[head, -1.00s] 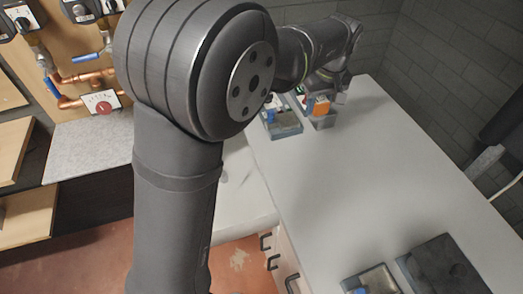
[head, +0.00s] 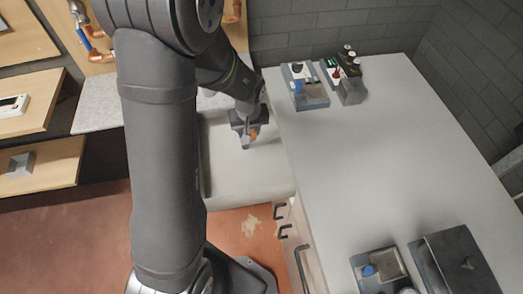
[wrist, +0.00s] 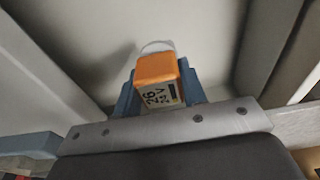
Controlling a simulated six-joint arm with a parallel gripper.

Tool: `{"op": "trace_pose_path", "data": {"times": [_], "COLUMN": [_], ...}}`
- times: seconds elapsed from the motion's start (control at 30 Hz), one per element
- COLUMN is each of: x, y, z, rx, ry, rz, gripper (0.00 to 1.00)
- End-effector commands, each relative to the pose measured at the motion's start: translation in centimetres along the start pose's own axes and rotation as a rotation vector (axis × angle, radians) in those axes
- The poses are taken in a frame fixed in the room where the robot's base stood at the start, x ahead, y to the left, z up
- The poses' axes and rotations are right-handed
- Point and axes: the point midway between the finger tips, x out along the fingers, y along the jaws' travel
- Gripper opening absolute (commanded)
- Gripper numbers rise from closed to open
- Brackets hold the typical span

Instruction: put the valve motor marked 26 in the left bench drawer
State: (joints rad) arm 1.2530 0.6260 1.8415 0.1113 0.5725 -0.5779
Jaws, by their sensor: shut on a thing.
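The valve motor marked 26 (wrist: 157,70) has an orange top, a white label reading "26 24 V" and a pale round end. My gripper (wrist: 160,92) is shut on it, with a blue finger on each side. The motor's height above the drawer floor is unclear.
The bench top (head: 370,150) is clear in its middle. A blue-grey tray (head: 310,97) and a grey box (head: 351,92) stand at its far end. Another tray (head: 380,268) and a dark case (head: 455,262) lie at the near end. Dark handles (head: 283,230) stick out from the bench front.

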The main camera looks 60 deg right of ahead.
Motion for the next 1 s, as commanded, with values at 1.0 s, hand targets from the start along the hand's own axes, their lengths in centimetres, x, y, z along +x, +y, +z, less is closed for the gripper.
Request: {"op": "trace_pose_path", "data": {"times": [1.0], "x": [11.2], "y": [-2.4], "z": [4.5], "rx": [0.021], "ry": [-0.001], "rz": [0.006], "gripper": [0.1]}}
